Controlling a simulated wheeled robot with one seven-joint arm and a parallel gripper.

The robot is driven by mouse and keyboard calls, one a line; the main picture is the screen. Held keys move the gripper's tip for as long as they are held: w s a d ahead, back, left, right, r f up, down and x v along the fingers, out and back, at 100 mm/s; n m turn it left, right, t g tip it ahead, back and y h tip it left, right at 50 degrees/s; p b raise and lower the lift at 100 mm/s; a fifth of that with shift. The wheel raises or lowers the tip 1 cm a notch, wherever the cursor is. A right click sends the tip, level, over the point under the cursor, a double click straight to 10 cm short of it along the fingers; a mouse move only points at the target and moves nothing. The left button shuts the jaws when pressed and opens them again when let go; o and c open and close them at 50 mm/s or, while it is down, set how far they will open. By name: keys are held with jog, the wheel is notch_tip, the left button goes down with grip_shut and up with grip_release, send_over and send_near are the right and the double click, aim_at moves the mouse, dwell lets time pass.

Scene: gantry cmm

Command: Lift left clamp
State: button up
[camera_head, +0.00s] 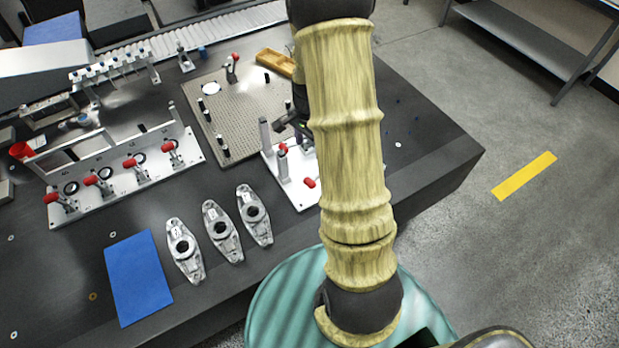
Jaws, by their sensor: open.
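A white fixture plate (286,186) lies near the table's right part, partly hidden behind my arm. On it stand a grey upright post (264,134) and red-tipped clamp handles: one upper left (283,148) and one lower right (309,182). The rest of the clamps is too small or hidden to make out. My gripper (288,124) shows as a small dark shape beside my arm, above the back of this plate and just above the upper-left red handle. It appears apart from the handle, though depth is hard to judge. It is open.
A long white fixture (120,192) with several red-handled clamps stands at left. Three metal castings (220,230) and a blue mat (138,277) lie in front. A perforated plate (235,110) with posts lies behind. The dark table (430,150) is mostly clear at right.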

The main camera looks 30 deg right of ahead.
aim_at(310, 181)
notch_tip(310, 181, down, 16)
jog(key=shift+f+p, duration=0.25)
jog(key=shift+p, duration=0.9)
grip_shut()
